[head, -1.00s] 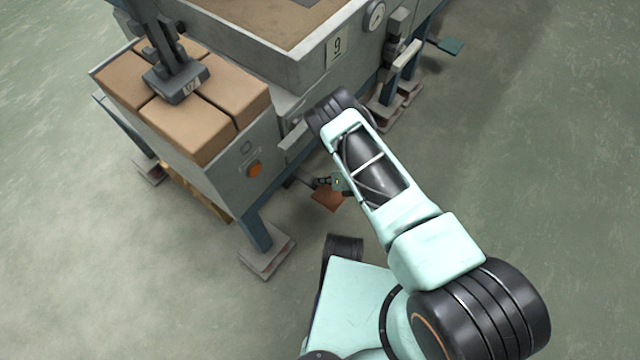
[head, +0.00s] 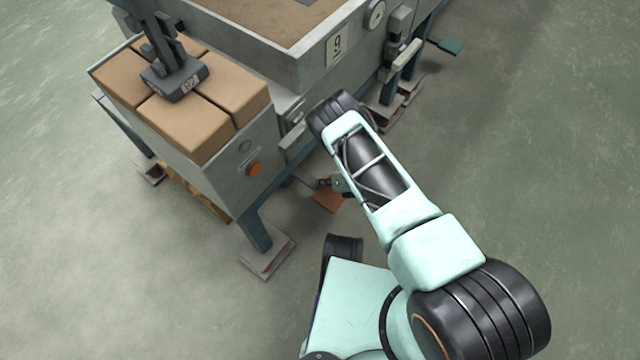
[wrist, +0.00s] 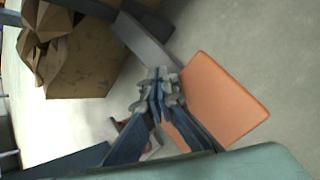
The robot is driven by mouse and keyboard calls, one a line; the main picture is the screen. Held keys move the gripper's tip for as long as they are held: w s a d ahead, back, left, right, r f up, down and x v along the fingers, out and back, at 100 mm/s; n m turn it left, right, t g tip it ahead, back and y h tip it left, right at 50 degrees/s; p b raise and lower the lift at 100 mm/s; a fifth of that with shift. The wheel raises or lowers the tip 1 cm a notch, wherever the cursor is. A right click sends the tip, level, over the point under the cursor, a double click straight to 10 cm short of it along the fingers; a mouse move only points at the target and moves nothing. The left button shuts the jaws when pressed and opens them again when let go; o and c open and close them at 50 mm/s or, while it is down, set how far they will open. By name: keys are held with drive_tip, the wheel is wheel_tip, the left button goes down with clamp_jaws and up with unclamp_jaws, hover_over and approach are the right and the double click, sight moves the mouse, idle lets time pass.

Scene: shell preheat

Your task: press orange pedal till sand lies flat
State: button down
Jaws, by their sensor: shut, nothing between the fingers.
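The orange pedal (head: 328,200) sits low beside the machine's front leg in the head view, partly hidden by my arm. In the wrist view the pedal (wrist: 224,100) is a flat orange plate on the end of a grey bar (wrist: 148,42). My gripper (wrist: 158,82) is shut and empty, its fingertips at the left edge of the pedal in that view; I cannot tell whether they touch it. In the head view the gripper is mostly hidden behind my arm.
An orange button (head: 255,170) is on the box's front. A larger sand-filled tray (head: 300,70) with a gauge (head: 376,14) stands behind. A teal pedal (head: 446,46) is at the upper right. In the wrist view, a brown broken lump (wrist: 85,60) lies near the bar. Floor is open at right.

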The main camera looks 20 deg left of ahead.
sight(325, 189)
drive_tip(key=shift+f+b, duration=0.45)
drive_tip(key=shift+f, duration=0.45)
idle(0.5)
drive_tip(key=shift+s+d+f, duration=0.1)
drive_tip(key=shift+d+f, duration=0.05)
drive_tip(key=shift+f, duration=0.4)
drive_tip(key=shift+s+d+f, duration=0.1)
drive_tip(key=shift+f, duration=0.45)
idle(0.8)
drive_tip(key=shift+w+a+r+p, duration=0.1)
drive_tip(key=shift+a+r+p, duration=0.05)
drive_tip(key=shift+r+p, duration=0.8)
drive_tip(key=shift+w+a+r+p, duration=0.1)
drive_tip(key=shift+r+p, duration=0.65)
drive_tip(key=shift+r, duration=0.4)
drive_tip(key=shift+r+p, duration=0.7)
drive_tip(key=shift+r, duration=0.2)
wheel_tip(325, 189, up, 5)
drive_tip(key=p, duration=0.4)
drive_tip(key=shift+a, duration=0.15)
drive_tip(key=shift+w, duration=0.1)
